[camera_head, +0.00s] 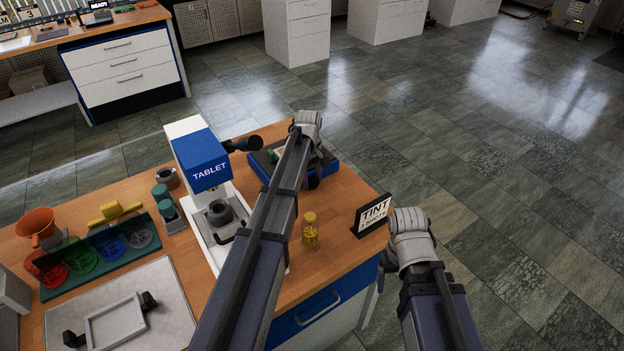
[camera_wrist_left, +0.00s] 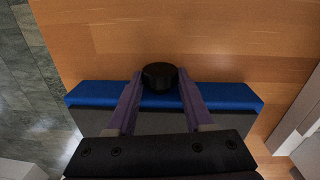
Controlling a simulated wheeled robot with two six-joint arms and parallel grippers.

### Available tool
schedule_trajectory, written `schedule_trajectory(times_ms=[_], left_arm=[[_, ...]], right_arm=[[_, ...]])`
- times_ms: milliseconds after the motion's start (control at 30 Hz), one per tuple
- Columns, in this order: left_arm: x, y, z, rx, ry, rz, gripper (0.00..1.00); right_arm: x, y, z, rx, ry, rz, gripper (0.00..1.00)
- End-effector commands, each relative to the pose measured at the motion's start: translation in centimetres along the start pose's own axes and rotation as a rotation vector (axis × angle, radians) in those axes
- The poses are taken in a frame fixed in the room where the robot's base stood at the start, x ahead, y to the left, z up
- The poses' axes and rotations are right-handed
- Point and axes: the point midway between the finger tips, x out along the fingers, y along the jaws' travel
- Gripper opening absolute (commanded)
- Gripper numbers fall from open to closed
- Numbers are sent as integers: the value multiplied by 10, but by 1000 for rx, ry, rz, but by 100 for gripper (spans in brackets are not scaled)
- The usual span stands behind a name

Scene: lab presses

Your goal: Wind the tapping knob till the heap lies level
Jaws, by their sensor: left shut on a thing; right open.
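A low blue device with a dark top (camera_head: 262,166) lies on the wooden bench, partly hidden behind my left arm. In the left wrist view its blue edge (camera_wrist_left: 222,91) carries a round black knob (camera_wrist_left: 160,76). My left gripper (camera_wrist_left: 160,88) is shut on this knob, one finger on each side; in the head view the gripper (camera_head: 314,180) is mostly hidden by its own arm. My right gripper (camera_head: 383,268) is open and empty, off the bench's right edge. I cannot make out a heap in either view.
A blue and white press marked TABLET (camera_head: 204,165) stands left of my left arm. A yellow-filled bottle (camera_head: 310,232) and a TINT sign (camera_head: 372,214) stand near the right edge. A rack of coloured dishes (camera_head: 97,253) and a grey tray (camera_head: 166,287) are left.

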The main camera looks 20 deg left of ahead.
Motion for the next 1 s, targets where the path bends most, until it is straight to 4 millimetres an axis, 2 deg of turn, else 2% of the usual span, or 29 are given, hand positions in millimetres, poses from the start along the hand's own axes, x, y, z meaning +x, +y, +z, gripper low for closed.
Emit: schedule_trajectory(times_ms=[33,300,467,800,1000], left_arm=[[0,0,0,0,0,0,30],[0,0,0,0,0,0,0],[1,3,-1,3,1,-33,0],[4,8,-1,4,27,-343,0],[1,6,0,0,30,-374,0]], right_arm=[[0,0,0,0,0,0,82],[0,0,0,0,0,0,82],[0,0,0,0,0,0,82],[11,-1,-1,0,0,0,82],[11,-1,-1,0,0,0,82]])
